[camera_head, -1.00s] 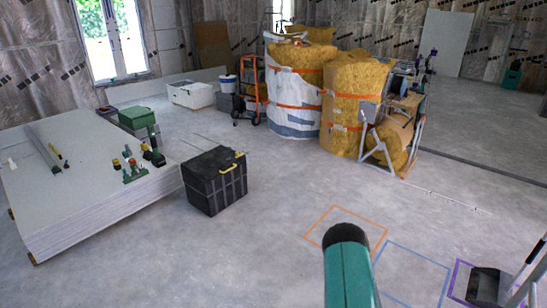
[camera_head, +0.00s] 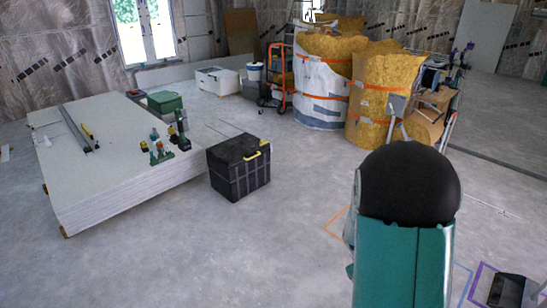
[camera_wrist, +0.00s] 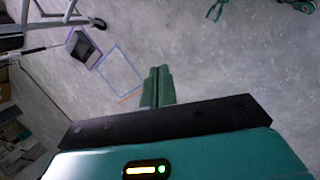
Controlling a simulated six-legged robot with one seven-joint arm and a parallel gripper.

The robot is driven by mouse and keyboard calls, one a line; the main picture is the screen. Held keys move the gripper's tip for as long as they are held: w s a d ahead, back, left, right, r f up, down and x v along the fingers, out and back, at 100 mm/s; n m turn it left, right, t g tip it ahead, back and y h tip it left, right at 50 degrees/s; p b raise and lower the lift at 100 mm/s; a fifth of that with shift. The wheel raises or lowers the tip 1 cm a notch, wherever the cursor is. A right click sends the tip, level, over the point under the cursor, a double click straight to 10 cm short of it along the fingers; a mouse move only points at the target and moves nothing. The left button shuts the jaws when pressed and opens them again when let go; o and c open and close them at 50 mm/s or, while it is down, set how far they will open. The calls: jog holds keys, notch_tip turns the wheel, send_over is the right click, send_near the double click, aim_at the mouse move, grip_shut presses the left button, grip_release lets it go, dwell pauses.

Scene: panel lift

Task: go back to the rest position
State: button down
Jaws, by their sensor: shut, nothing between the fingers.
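My gripper (camera_wrist: 157,86) shows in the wrist view as two green fingers side by side, closed together with nothing between them. It points down over bare concrete floor. In the head view my green arm with its black rounded joint stands large at the lower right, and my fingers are not seen there.
A stack of white panels (camera_head: 110,195) lies at left with tools on top. A black crate (camera_head: 238,172) stands beside it. Yellow insulation rolls (camera_head: 385,90) stand at the back. A dark object (camera_wrist: 85,48) sits in a purple floor outline. Open floor lies between.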

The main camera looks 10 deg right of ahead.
jog(key=w+a+r+t, duration=0.1)
jog(key=a+r+t, duration=0.1)
jog(key=a+r, duration=0.55)
jog(key=s+a+r+t+y, duration=0.2)
jog(key=s+a+r, duration=0.2)
jog(key=a+r, duration=0.4)
jog(key=s+a+r+m+t+y, duration=0.1)
jog(key=s+a+r+t+y, duration=0.1)
jog(key=s+a+r, duration=0.3)
jog(key=a+r+t, duration=0.1)
jog(key=a+r, duration=0.2)
jog(key=r, duration=0.3)
jog(key=shift+s+a+r+t, duration=0.2)
jog(key=shift+a+r+t, duration=0.1)
jog(key=shift+a+r, duration=0.1)
jog(key=shift+d, duration=0.25)
